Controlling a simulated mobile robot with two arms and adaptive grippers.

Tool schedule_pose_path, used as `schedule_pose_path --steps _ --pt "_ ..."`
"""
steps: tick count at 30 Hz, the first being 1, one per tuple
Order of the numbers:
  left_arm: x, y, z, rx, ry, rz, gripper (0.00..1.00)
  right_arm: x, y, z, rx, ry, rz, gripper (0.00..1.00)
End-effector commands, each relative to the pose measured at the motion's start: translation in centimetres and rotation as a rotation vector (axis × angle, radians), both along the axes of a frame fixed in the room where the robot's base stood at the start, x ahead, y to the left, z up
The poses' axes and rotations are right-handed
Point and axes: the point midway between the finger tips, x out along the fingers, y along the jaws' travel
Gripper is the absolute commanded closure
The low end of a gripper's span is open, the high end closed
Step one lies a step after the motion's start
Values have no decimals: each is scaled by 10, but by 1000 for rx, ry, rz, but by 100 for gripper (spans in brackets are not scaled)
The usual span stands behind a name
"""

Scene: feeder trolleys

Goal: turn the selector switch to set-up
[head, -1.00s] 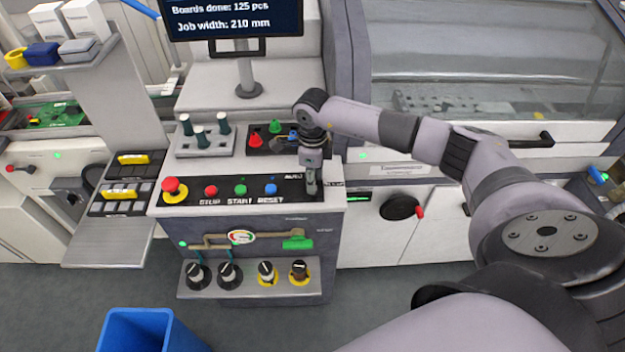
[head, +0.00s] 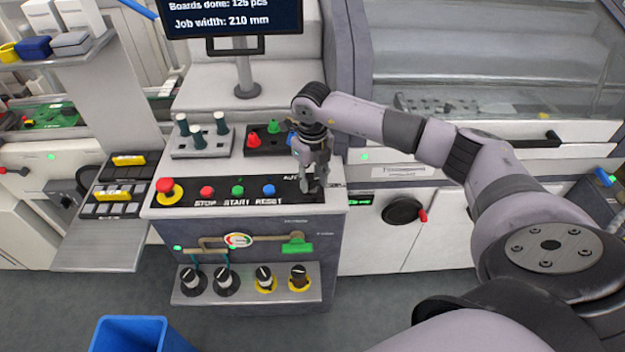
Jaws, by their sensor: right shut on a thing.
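The control panel (head: 220,192) is a black strip on top of the grey cabinet, with an emergency stop and coloured buttons. My right gripper (head: 312,189) reaches down onto the strip's right end, beside the partly covered "AUTO" label. It is shut on the selector switch, which its fingers hide, so I cannot tell which way the switch points. My left gripper is not in view.
A red emergency stop (head: 168,190), red button (head: 207,191), green button (head: 238,190) and blue button (head: 268,190) stand left of my right gripper. A monitor (head: 232,18) stands behind. A blue bin (head: 130,335) is on the floor.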

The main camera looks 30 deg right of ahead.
Motion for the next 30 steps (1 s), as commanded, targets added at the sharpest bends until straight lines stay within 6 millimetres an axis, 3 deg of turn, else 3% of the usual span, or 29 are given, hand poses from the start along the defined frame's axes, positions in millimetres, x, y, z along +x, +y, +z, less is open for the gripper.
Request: schedule_pose_path --steps 20,21,30 --pt "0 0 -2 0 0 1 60 1 -1 1 0 -3 -69 96" --pt "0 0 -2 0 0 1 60 1 -1 1 0 -3 -69 67" --pt "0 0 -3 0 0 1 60 0 0 1 0 -1 -67 48"
